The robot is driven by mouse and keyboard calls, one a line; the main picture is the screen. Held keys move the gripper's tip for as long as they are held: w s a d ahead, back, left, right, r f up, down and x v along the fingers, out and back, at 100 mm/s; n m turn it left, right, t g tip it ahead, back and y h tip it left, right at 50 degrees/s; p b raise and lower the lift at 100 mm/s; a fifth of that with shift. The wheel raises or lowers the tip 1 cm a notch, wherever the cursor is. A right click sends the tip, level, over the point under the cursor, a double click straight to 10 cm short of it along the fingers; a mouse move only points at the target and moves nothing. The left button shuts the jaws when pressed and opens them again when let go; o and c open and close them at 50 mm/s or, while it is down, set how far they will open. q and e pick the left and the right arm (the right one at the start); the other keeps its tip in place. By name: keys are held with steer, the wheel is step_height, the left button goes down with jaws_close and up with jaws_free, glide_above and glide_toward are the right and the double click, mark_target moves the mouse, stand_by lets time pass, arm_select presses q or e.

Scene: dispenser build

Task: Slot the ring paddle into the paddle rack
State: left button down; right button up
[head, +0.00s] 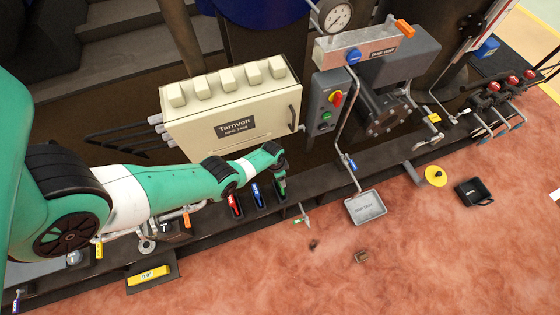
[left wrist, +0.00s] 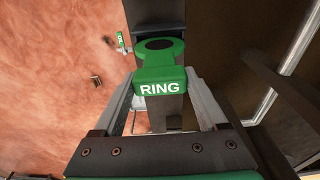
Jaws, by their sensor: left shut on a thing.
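The green ring paddle (left wrist: 158,87), with a white RING label and a round hole in its far end, sits between the fingers of my left gripper (left wrist: 160,104). The gripper is shut on it. In the head view my left gripper (head: 279,172) is at the right end of a row of dark slots, the paddle rack (head: 258,207). A red paddle and a blue paddle show in the slots to its left. A dark block lies close under and beyond the ring paddle in the left wrist view. I cannot tell how deep the paddle sits. My right gripper is not in view.
The cream Tarnvolt cabinet (head: 232,110) stands right behind the gripper. A control box (head: 325,102) with red and green knobs is to its right, beside a pipe. A grey drip tray (head: 366,207) and a small green-tagged valve (head: 303,217) are at the front right. The reddish floor in front is mostly clear.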

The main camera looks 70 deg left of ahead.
arm_select(q)
steer(key=shift+f, duration=0.1)
steer(key=shift+f+b, duration=1.4)
steer(key=shift+b, duration=0.15)
steer(key=shift+f, duration=0.2)
steer(key=shift+f+b, duration=0.6)
steer(key=shift+b, duration=0.2)
jaws_free()
